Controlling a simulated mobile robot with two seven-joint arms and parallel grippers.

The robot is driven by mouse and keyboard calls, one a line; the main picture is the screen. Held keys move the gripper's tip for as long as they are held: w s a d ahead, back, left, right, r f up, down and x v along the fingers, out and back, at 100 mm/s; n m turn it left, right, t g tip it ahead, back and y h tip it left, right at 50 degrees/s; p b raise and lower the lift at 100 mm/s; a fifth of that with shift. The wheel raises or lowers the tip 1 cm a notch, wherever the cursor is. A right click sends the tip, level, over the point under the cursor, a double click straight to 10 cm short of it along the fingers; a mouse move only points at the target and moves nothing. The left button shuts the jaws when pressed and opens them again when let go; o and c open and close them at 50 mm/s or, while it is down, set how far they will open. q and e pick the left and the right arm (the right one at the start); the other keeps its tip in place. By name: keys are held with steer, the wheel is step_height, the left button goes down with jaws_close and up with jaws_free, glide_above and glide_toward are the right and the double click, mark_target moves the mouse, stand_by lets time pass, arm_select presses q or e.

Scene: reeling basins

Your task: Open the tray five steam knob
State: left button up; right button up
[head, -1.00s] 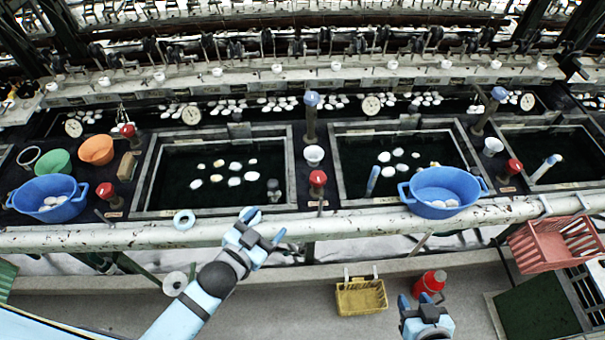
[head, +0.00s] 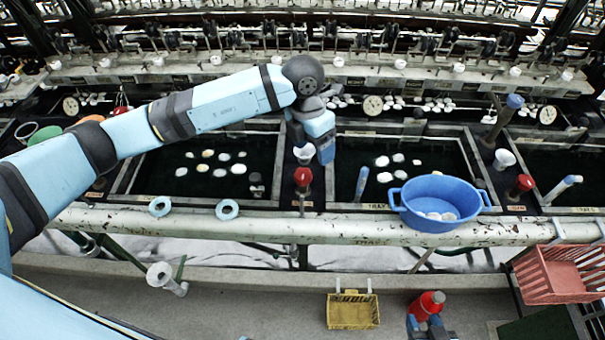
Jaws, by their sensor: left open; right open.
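Red-topped knobs stand along the front of the basins: one right of the left basin (head: 303,178) and one at the right (head: 523,184). A blue-topped knob (head: 514,101) stands on a post further back at the right. I cannot read which is the tray five steam knob. My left gripper (head: 325,154) points down, open, at the divider between the two middle basins, above and slightly right of the nearer red knob and beside a white cup (head: 304,154). The gripper and wrist cover the post behind them. My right gripper (head: 430,329) is open, low at the bottom edge, partly cut off.
A blue tub (head: 438,222) with white cocoons sits on the front edge of the right middle basin (head: 407,150). A pale pipe rail (head: 270,227) runs along the front.

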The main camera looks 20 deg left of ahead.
mark_target(303, 174)
arm_select(q)
steer(key=shift+t+y, duration=0.4)
steer(key=shift+y, duration=0.5)
steer(key=a+f, duration=0.1)
steer(key=f, duration=0.3)
steer(key=w+a+f+p, duration=0.1)
steer(key=f, duration=0.3)
steer(key=w+a+f, duration=0.1)
steer(key=f, duration=0.3)
steer(key=shift+f+p, duration=0.3)
steer(key=shift+p, duration=0.1)
steer(key=c, duration=0.9)
